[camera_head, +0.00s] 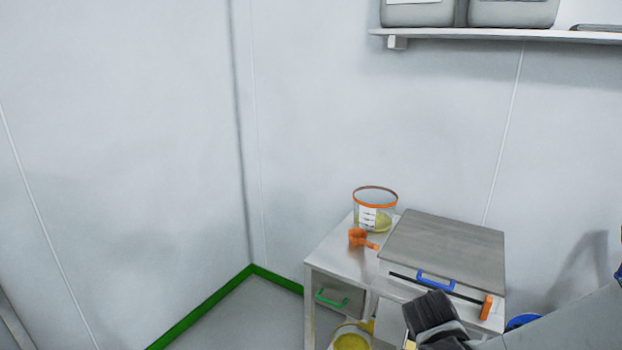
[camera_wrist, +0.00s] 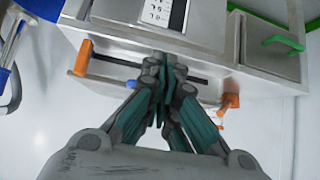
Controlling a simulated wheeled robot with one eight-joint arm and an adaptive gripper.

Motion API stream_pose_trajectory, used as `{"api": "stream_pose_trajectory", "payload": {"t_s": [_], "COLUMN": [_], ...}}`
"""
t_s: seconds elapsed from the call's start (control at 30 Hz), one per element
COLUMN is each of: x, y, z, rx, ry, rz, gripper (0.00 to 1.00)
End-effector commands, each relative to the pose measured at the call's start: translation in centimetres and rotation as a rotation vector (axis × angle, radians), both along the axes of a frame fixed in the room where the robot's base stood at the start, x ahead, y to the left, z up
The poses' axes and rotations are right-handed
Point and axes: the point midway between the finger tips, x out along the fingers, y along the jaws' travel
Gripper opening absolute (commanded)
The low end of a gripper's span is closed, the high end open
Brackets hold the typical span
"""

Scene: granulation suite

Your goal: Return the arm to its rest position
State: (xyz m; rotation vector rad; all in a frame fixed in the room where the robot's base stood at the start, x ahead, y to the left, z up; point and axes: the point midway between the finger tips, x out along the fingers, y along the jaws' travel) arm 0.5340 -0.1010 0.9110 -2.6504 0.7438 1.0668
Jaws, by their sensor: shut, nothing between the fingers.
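My gripper (camera_wrist: 165,78) shows in the wrist view with its fingers together and nothing between them. It is in front of a steel cabinet (camera_wrist: 215,45) that has a dark slot, an orange handle (camera_wrist: 83,58) and a green handle (camera_wrist: 283,43). In the head view my arm reaches in from the lower right. Its dark end (camera_head: 432,312) is in front of the grey-topped box (camera_head: 445,245) on the cabinet, below the blue handle (camera_head: 436,280). The fingertips are hard to make out there.
A clear tub with an orange rim (camera_head: 375,210) and an orange scoop (camera_head: 360,239) stand left of the box. A yellow-filled container (camera_head: 352,341) is below. A wall shelf (camera_head: 490,35) holds grey containers at upper right. The floor at left is clear.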

Motion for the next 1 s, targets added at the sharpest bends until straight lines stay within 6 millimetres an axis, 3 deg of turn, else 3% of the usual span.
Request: {"api": "stream_pose_trajectory", "payload": {"t_s": [0.5,0.8,1.0], "x": [-7.7,-13.3,-16.0], "y": [5.2,8.3,9.7], "z": [7.4,10.0,10.8], "rx": [0.035,0.054,0.061], "ry": [0.126,0.167,0.179], "rz": [0.269,0.436,0.515], "gripper": [0.00,0.00,0.00]}}
